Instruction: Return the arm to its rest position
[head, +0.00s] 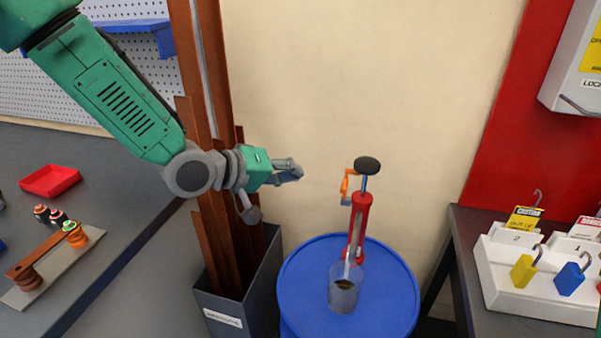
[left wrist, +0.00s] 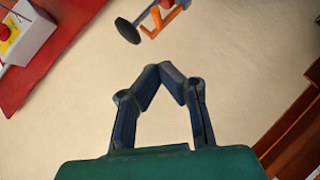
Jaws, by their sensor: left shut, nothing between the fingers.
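My left gripper (head: 291,173) is at the end of the green left arm (head: 112,98), which reaches in from the upper left. It is in the air in front of the cream wall, left of the red hand tool with a black knob (head: 367,166). In the left wrist view my left gripper (left wrist: 162,72) has its fingertips together with nothing between them. The tool's black knob (left wrist: 128,31) and orange part show beyond the fingertips there, apart from them. My right gripper is not in view.
The red tool stands with a clear container (head: 344,288) on a blue drum lid (head: 400,300). A grey bin (head: 222,312) of copper bars stands below my left forearm. A dark bench with a red tray (head: 50,180) is at left; a white padlock station (head: 510,290) is at right.

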